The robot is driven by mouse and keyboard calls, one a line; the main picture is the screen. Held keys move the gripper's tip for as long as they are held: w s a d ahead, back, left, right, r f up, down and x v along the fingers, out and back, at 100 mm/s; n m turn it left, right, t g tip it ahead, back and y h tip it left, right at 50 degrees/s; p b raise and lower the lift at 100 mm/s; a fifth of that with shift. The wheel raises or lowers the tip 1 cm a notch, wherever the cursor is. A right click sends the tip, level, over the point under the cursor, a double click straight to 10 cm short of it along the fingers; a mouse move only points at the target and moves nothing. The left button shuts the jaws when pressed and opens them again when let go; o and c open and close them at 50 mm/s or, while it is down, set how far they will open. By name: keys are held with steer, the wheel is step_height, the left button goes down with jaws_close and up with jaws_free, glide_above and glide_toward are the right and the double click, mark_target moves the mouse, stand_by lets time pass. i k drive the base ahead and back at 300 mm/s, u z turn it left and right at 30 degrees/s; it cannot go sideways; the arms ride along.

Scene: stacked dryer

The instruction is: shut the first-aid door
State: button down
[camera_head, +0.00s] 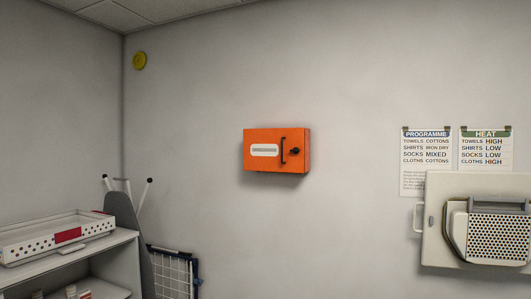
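An orange wall box (272,136) hangs on the back wall near the middle of the head view. It has a pale label, a dark upright handle (283,150) and a dark round knob (294,151) on its front. It seems to be the first-aid box, but its label is too small to read. Its front looks flush with the body, with no clear gap; I cannot tell whether it is fully shut. My gripper is not in view.
A shelf unit (110,247) with a white tray (45,236) stands at lower left. Beside it are an ironing board (124,222) and a folded rack (172,272). A pale panel with a perforated unit (498,236) is at lower right. The wall around the box is clear.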

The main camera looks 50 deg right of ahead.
mark_target(264, 149)
steer(key=u, duration=0.3)
steer(key=i, duration=1.4)
steer(key=z, duration=0.35)
